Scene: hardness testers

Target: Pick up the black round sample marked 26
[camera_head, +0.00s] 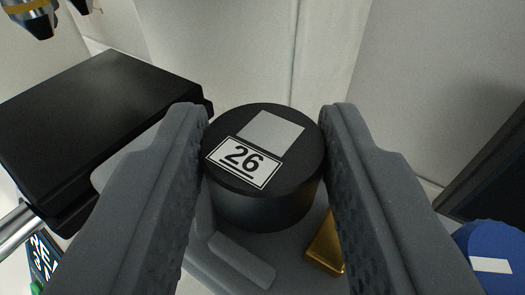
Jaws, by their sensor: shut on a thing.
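The black round sample marked 26 (265,201) is in the middle of the head camera view. Its top carries a white label reading 26 and a light grey square. My gripper (264,125) is shut on it, with one grey ridged finger against its left side and the other against its right. The sample looks upright. A grey holder (240,262) lies below it; I cannot tell whether the sample still touches it.
A gold piece (325,245) is by the right finger. A black block (95,120) stands at left, with a tester's objective (38,18) above. A blue round object (490,250) is at lower right. A pale wall (220,50) closes the back.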

